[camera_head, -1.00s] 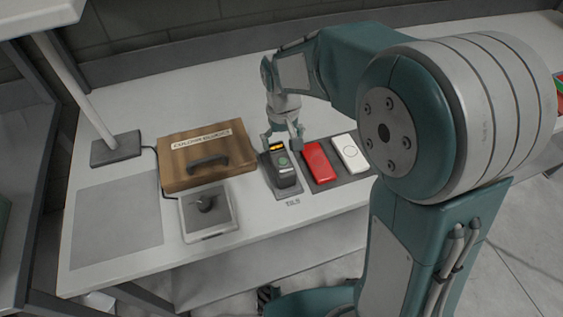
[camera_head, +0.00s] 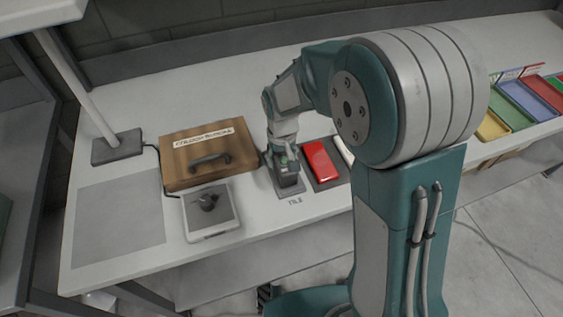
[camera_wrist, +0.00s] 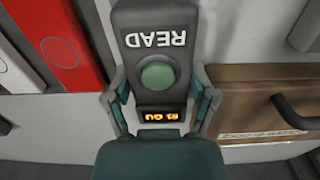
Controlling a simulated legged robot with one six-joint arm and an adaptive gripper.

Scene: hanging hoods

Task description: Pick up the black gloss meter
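The black gloss meter (camera_head: 288,179) stands on a grey tile pad to the right of the wooden case. In the wrist view the meter (camera_wrist: 156,85) shows a READ label, a round green button and a small orange display. My gripper (camera_head: 284,160) is lowered over the meter from above. In the wrist view its two fingers (camera_wrist: 160,98) stand on either side of the meter's body, very close to its sides. I see no clear closed grip, and the lower fingertips are hard to make out. My gripper hides part of the meter in the head view.
A red device (camera_head: 320,160) lies just right of the meter, with a white one (camera_head: 344,150) partly hidden by my arm. The wooden case (camera_head: 208,152) is close on the left. A grey box with a knob (camera_head: 210,210) stands front left. Coloured trays (camera_head: 525,100) are far right.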

